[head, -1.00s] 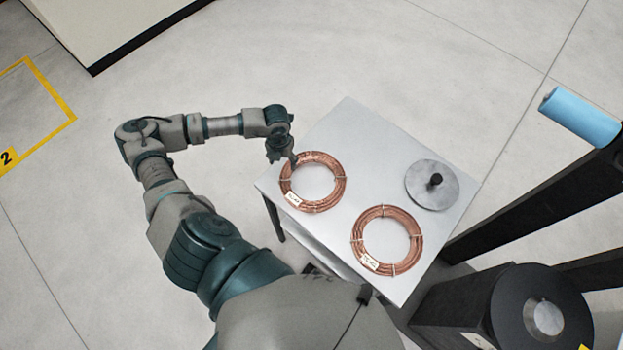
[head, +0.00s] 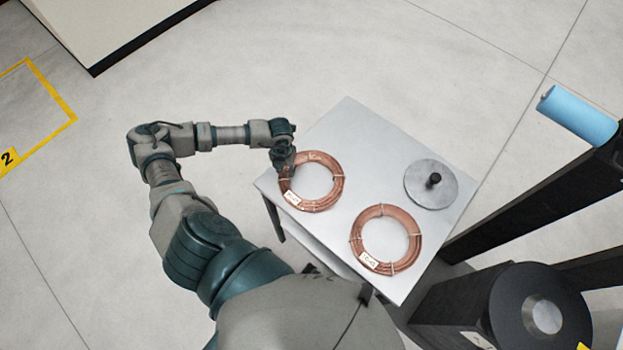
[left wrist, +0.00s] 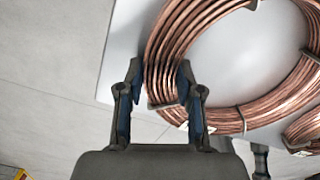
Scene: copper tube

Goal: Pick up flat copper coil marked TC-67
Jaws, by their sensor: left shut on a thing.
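Two flat copper coils lie on a grey table (head: 345,125). The far-left coil (head: 325,202) has a white tag on its near-left side; its writing is too small to read. The nearer coil (head: 410,225) also has a white tag that I cannot read. My left gripper (head: 284,170) is at the left edge of the far-left coil. In the left wrist view the fingers of my left gripper (left wrist: 160,88) stand on both sides of the strands of this coil (left wrist: 190,35), shut on its ring. The coil still appears to lie on the table. My right gripper is not in view.
Dark stands and a black reel (head: 530,310) are to the right, with a blue roll (head: 578,115) above.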

